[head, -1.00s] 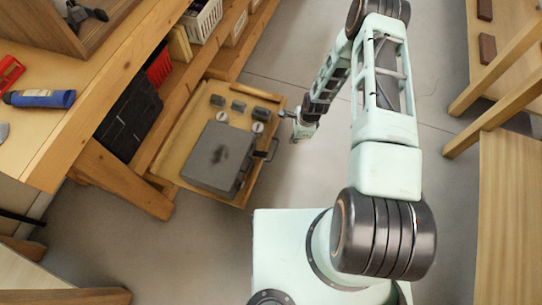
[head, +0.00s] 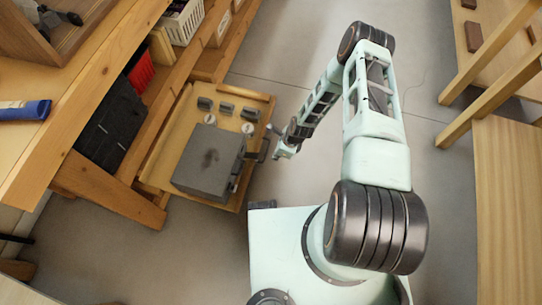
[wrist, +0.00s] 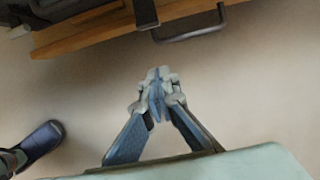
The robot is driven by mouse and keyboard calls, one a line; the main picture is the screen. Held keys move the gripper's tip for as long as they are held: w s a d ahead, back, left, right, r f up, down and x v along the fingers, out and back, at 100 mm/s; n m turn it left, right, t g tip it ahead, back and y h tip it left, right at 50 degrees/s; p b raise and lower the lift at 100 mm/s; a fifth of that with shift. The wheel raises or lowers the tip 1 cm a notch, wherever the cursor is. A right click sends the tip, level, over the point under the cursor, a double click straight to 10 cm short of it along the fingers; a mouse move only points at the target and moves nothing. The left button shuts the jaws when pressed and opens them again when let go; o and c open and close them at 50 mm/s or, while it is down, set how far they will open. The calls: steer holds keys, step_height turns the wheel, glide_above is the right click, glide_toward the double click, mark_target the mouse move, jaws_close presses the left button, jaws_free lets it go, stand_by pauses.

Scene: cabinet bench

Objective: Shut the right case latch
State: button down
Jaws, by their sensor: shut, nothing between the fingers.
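The grey case (head: 205,165) lies closed in a pulled-out wooden drawer (head: 160,158). In the wrist view, the handle (wrist: 205,31) and a dark upright tab (wrist: 146,12) reach over the wooden edge at the top. Small dark fittings show on the case's handle side, but I cannot tell the right latch or its position clearly. My gripper (head: 271,129) is outside the drawer, just beyond the handle, apart from the case. In the wrist view my gripper (wrist: 158,74) is shut and empty, over bare floor.
Several grey blocks (head: 226,107) and white round pieces (head: 210,117) lie in the drawer beside the case. The workbench (head: 75,95) stands at left, a wooden table (head: 510,190) at right. A dark shoe-like object (wrist: 40,147) is at lower left.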

mark_target(252, 156)
steer(key=a+f+b, duration=0.1)
steer(key=f, duration=0.1)
steer(key=w+a+f, duration=0.1)
steer(key=a+f, duration=0.1)
steer(key=a+f+b, duration=0.1)
steer(key=a+f, duration=0.1)
steer(key=shift+w+b, duration=0.3)
steer(key=shift+w, duration=0.1)
steer(key=shift+a+r, duration=0.15)
steer(key=shift+r, duration=0.1)
